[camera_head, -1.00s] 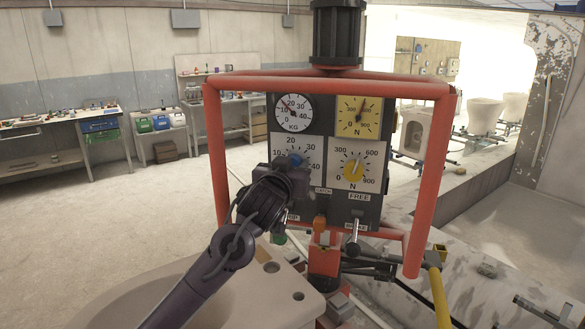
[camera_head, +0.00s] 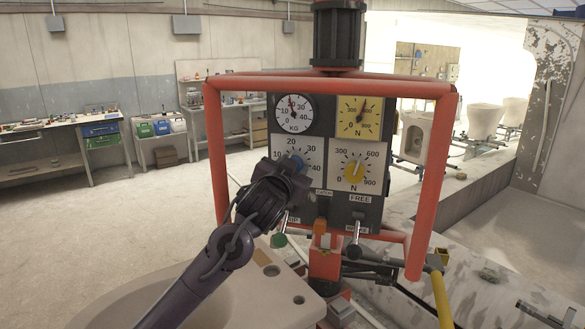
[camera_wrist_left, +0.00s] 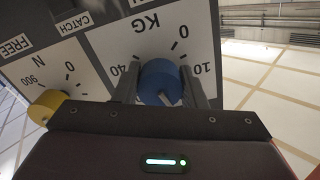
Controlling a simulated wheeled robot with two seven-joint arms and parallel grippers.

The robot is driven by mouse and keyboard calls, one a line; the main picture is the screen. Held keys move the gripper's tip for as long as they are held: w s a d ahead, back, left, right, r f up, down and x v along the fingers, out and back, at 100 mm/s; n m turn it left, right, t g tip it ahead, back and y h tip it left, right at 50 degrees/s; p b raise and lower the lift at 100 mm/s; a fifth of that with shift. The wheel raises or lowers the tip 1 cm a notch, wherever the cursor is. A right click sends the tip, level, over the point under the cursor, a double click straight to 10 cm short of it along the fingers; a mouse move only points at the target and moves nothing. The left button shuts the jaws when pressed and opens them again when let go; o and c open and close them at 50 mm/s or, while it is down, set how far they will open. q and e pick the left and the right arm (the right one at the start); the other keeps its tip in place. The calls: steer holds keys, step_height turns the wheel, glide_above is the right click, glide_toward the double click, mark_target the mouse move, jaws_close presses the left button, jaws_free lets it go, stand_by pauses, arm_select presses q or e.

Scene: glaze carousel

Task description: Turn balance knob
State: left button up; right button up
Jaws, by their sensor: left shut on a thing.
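The blue balance knob (camera_head: 297,160) sits on the lower left KG scale of the dark control panel (camera_head: 318,122). My left gripper (camera_head: 287,172) is at the knob and covers part of its scale in the head view. In the left wrist view the blue knob (camera_wrist_left: 160,80) lies between the two fingers, which are shut on it. The white KG gauge (camera_head: 293,113) above has its needle pointing up and slightly left. My right gripper is in neither view.
A yellow knob (camera_head: 354,172) sits right of the blue one, below a yellow N gauge (camera_head: 360,116). A red tube frame (camera_head: 215,150) surrounds the panel. A pale basin stands in front.

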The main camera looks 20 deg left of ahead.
arm_select(q)
steer(key=o, duration=1)
steer(key=shift+s, duration=0.1)
steer(key=shift+s+f, duration=0.1)
steer(key=shift+s, duration=0.15)
steer(key=s+b, duration=0.3)
steer(key=s, duration=0.4)
steer(key=shift+s+d, duration=0.1)
